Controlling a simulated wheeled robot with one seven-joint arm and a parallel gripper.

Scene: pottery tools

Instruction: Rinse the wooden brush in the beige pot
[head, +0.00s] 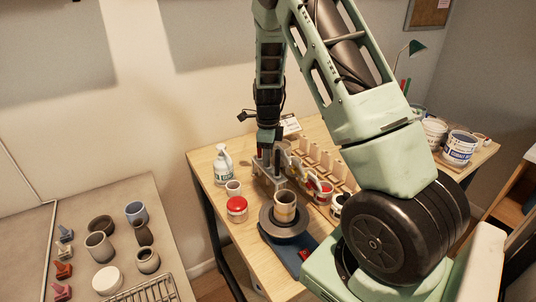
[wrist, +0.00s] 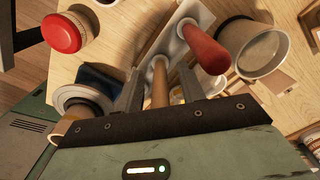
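My gripper (wrist: 160,85) points down over a grey tool rack (wrist: 178,28). Its two dark fingers are apart, one on each side of a wooden handle (wrist: 159,82), apparently the brush; gaps show beside the handle. The brush's bristle end is hidden. In the head view my gripper (head: 268,153) is at the rack, left of the table's middle. A beige pot (head: 285,201) with a brownish band stands upright on a dark turntable (head: 283,232), in front of the rack.
A red-handled tool (wrist: 207,50) stands close right of my fingers. Several pots occupy the separate left table (head: 170,270).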

